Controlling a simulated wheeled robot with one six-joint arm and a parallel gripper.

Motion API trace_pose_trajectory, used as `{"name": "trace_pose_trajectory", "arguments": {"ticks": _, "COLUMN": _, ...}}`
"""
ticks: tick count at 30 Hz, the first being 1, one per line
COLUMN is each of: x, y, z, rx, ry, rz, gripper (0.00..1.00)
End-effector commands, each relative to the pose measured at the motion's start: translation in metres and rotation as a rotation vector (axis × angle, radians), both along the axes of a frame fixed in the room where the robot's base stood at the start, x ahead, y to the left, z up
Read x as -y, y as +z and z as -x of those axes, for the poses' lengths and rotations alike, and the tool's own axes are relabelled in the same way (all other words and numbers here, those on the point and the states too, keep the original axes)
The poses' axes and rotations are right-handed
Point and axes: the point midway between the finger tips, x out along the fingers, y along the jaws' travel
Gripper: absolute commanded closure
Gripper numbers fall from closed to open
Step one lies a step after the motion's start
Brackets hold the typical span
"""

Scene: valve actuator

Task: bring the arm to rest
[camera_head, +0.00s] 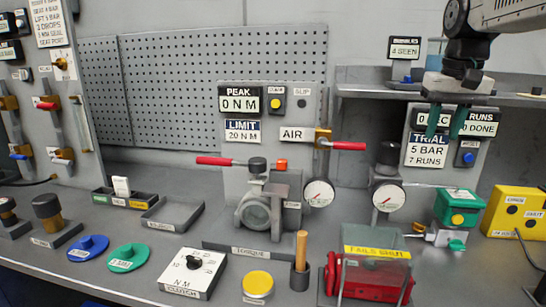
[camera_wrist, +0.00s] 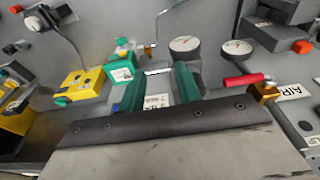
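My gripper (camera_head: 446,124) hangs at the upper right of the head view, its two green fingers pointing down with a gap between them. It is open and nothing shows between the fingers. It is in front of the right-hand panel (camera_head: 447,145) and covers part of the upper displays there. In the wrist view my gripper (camera_wrist: 158,88) also shows its two green fingers apart, with panel and bench parts beyond them. No contact with anything is visible.
A grey shelf (camera_head: 365,92) runs behind my gripper. Below stand a green box (camera_head: 458,207), a yellow box (camera_head: 514,212), round gauges (camera_head: 388,197) and a clear-sided box (camera_head: 374,250) over a red part. A red-handled air valve (camera_head: 348,146) sticks out to the left.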

Motion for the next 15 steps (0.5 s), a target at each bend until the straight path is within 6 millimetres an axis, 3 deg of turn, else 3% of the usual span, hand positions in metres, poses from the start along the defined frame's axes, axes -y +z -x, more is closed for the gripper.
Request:
{"name": "trace_pose_trajectory", "arguments": {"ticks": 1, "x": -0.013, "y": -0.018, "z": 0.031, "rx": -0.019, "ry": 0.016, "rz": -0.004, "gripper": 0.66}}
{"name": "trace_pose_trajectory", "arguments": {"ticks": 9, "x": -0.061, "y": -0.128, "z": 0.187, "rx": -0.099, "ry": 0.097, "rz": -0.013, "gripper": 0.66}}
{"name": "trace_pose_trajectory", "arguments": {"ticks": 12, "x": -0.071, "y": -0.162, "z": 0.234, "rx": -0.112, "ry": 0.126, "rz": -0.013, "gripper": 0.66}}
{"name": "trace_pose_trajectory", "arguments": {"ticks": 15, "x": -0.078, "y": -0.183, "z": 0.265, "rx": -0.11, "ry": 0.148, "rz": -0.011, "gripper": 0.66}}
